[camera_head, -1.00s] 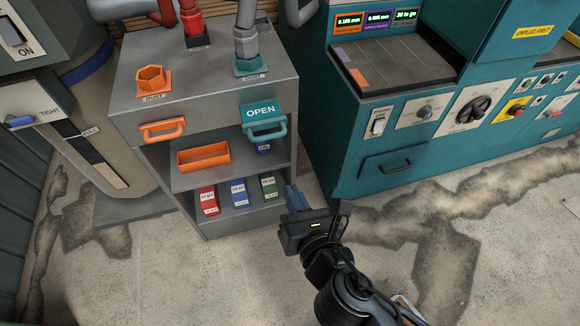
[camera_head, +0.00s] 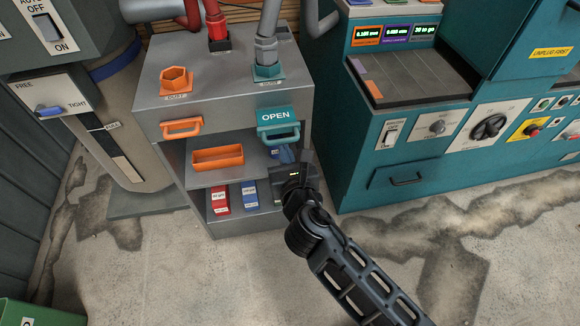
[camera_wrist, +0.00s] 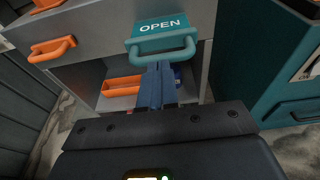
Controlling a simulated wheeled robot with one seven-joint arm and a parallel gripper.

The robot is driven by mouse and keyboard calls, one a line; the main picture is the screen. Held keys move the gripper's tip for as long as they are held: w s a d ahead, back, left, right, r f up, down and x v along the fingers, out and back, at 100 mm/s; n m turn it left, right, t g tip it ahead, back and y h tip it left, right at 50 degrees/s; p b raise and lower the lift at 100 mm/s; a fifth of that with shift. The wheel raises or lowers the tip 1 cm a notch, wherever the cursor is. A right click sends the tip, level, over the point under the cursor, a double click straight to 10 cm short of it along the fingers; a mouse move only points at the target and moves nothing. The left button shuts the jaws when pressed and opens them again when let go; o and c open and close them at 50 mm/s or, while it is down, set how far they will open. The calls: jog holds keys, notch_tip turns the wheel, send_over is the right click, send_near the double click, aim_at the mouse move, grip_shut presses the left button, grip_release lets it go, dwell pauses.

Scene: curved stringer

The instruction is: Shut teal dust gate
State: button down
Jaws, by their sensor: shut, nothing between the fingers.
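The teal dust gate (camera_head: 276,116) is a plate marked OPEN with a teal loop handle, standing out from the front of the grey cabinet at its upper right. It also shows in the wrist view (camera_wrist: 160,28), with the handle (camera_wrist: 163,52) facing me. My gripper (camera_head: 284,153) is just below and in front of the teal handle. In the wrist view its blue fingers (camera_wrist: 157,72) are together and empty, their tips close to the handle's underside. I cannot tell whether they touch it.
The orange gate handle (camera_head: 182,127) is to the left on the same cabinet. An orange bin (camera_head: 217,158) sits on the shelf below, with red (camera_head: 219,198) and blue (camera_head: 250,195) boxes under it. The teal machine (camera_head: 400,178) stands close on the right. Floor in front is open.

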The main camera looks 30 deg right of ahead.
aim_at(278, 126)
jog(key=shift+x, duration=0.85)
jog(key=p+x, duration=0.1)
jog(key=x, duration=0.2)
jog(key=r+x, duration=0.1)
jog(key=x, duration=0.3)
jog(key=shift+w+d+r+p, duration=0.1)
jog(key=shift+w+r+p, duration=0.15)
jog(key=shift+w+p, duration=0.1)
jog(key=shift+d+r, duration=0.1)
jog(key=shift+r, duration=0.05)
